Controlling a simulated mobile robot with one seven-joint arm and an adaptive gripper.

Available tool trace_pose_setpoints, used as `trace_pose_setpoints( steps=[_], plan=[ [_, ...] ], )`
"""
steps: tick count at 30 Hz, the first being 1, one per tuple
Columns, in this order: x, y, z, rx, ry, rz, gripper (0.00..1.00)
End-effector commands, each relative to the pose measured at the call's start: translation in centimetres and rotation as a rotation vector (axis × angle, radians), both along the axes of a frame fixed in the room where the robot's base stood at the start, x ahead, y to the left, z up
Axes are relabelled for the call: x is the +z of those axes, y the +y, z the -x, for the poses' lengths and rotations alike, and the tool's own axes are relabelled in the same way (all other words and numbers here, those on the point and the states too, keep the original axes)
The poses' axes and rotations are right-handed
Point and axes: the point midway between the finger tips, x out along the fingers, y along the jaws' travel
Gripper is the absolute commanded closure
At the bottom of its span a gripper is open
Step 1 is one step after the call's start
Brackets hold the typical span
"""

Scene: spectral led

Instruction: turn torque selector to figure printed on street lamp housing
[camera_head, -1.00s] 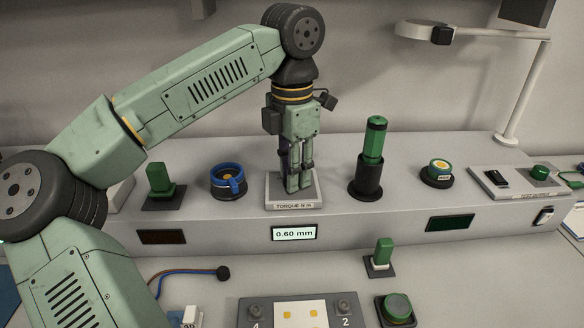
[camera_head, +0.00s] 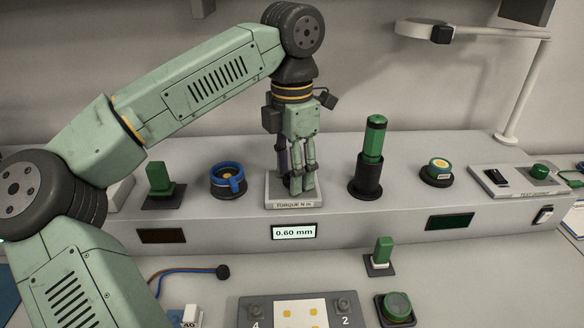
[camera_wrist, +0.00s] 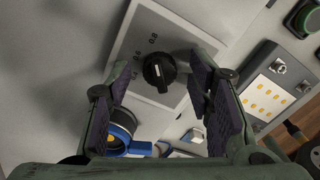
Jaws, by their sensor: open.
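The torque selector is a black round knob (camera_wrist: 160,71) with a pale pointer line, on a light plate (camera_head: 279,202) labelled TORQUE N m. In the wrist view it sits between my fingers, with gaps on both sides. Small figures, one reading 0.8, are printed on the plate. My gripper (camera_head: 299,186) is open, pointing down over the plate, and hides the knob in the head view. I cannot identify a street lamp housing for certain. A grey unit with a pale LED board (camera_head: 301,312) lies at the front, marked 4 and 2; it also shows in the wrist view (camera_wrist: 267,96).
A blue-collared ring (camera_head: 228,181) stands left of the plate, and a tall green cylinder in a black holder (camera_head: 366,184) stands right. A green block (camera_head: 159,179) is farther left. A display (camera_head: 294,233) reads 0.60 mm. A white bench lamp (camera_head: 520,92) stands at the back right.

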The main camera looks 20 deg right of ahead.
Motion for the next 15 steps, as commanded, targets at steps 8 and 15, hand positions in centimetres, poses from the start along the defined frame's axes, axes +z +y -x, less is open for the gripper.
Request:
trace_pose_setpoints(
  steps=[8, 15],
  plan=[
    [2.7, 0.0, 0.0, 0.001, -0.003, -0.001, 0.53],
    [6.4, -0.1, 0.0, 0.0, -0.001, 0.0, 0.53]
  ],
)
